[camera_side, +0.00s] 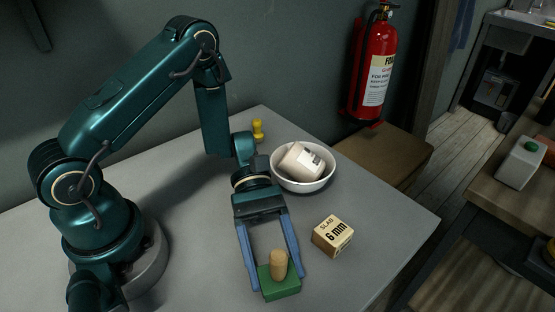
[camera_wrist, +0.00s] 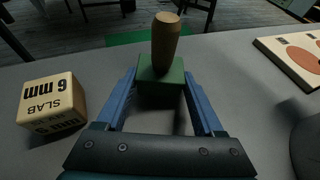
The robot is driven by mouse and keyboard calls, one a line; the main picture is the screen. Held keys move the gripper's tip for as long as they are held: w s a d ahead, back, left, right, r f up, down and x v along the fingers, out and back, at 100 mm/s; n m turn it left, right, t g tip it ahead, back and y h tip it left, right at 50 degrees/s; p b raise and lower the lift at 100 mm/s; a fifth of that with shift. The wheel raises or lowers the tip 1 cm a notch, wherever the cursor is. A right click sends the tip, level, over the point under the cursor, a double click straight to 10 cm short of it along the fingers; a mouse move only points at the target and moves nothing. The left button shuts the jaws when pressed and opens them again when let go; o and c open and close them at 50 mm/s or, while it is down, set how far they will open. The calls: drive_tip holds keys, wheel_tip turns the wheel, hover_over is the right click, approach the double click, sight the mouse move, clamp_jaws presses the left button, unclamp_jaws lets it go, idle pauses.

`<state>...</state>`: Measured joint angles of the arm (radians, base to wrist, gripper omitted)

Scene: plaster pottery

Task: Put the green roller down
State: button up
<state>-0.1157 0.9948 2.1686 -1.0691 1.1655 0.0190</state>
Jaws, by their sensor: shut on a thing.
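The green roller (camera_side: 283,289) shows as a green block with an upright light wooden handle. My gripper (camera_side: 280,281) points toward the front of the grey table (camera_side: 190,255), with its two blue fingers on either side of the green block. The gripper is shut on the roller. In the wrist view the roller (camera_wrist: 161,88) sits between the fingertips, handle standing above them. A shadow lies on the table near it. I cannot tell whether its underside touches the table.
A "SLAB 6 mm" block (camera_side: 332,236) stands right of my gripper. Behind it, a white bowl (camera_side: 306,185) holds a tilted labelled container (camera_side: 301,160). A small yellow object (camera_side: 257,131) stands further back. The wrist view shows a board with reddish circles (camera_wrist: 297,57) at right.

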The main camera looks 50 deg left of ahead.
drive_tip(key=shift+f, duration=0.25)
drive_tip(key=shift+f, duration=0.55)
clamp_jaws()
drive_tip(key=o, duration=1.4)
unclamp_jaws()
drive_tip(key=shift+r, duration=0.1)
